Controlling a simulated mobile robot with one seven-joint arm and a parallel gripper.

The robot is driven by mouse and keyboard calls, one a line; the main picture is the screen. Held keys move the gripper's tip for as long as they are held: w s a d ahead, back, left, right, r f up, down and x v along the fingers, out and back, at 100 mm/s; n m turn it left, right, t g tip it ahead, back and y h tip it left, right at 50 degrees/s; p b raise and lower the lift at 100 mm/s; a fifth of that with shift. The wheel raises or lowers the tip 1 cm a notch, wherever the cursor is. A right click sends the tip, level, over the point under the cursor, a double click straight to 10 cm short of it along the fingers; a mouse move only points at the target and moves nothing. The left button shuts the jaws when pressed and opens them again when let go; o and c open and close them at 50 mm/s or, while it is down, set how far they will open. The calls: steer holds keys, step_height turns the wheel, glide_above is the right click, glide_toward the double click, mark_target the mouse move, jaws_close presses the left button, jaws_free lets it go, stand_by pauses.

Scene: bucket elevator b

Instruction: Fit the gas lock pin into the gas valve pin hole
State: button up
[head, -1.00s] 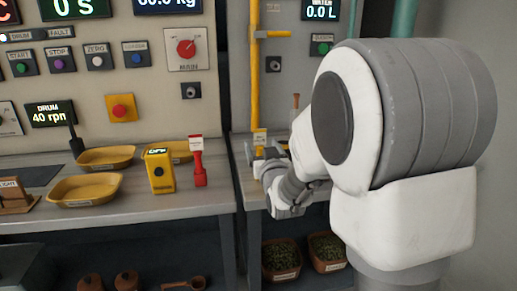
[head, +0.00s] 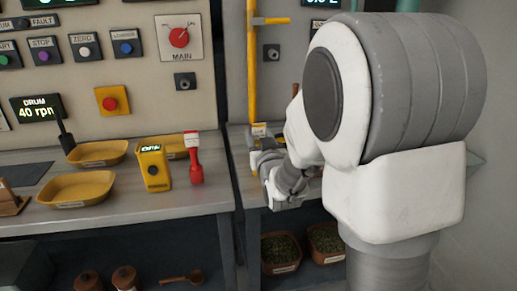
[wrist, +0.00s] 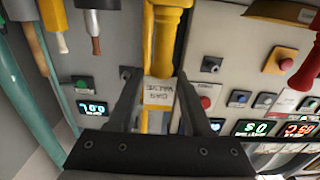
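The yellow gas lock pin (wrist: 166,40), with a white tag (wrist: 158,93) reading GAS VALVE, stands on the right-hand counter; its tagged top also shows in the head view (head: 259,130). My gripper (wrist: 162,80) looks open, its two dark fingers on either side of the tag and pin. I see no clear finger contact. In the head view my gripper (head: 268,160) is beside the pin, partly hidden by my arm. The gas valve pin hole appears to be the small dark socket (head: 271,53) on the panel, right of the yellow pipe; it also shows in the wrist view (wrist: 127,73).
A red tagged pin (head: 195,163), a yellow meter (head: 154,168) and yellow trays (head: 76,189) sit on the left counter. A yellow pipe (head: 252,75) runs down the panel behind my gripper. Another socket (head: 185,81) lies below the MAIN switch.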

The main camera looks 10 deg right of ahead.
jaws_close()
steer(key=shift+r, duration=0.15)
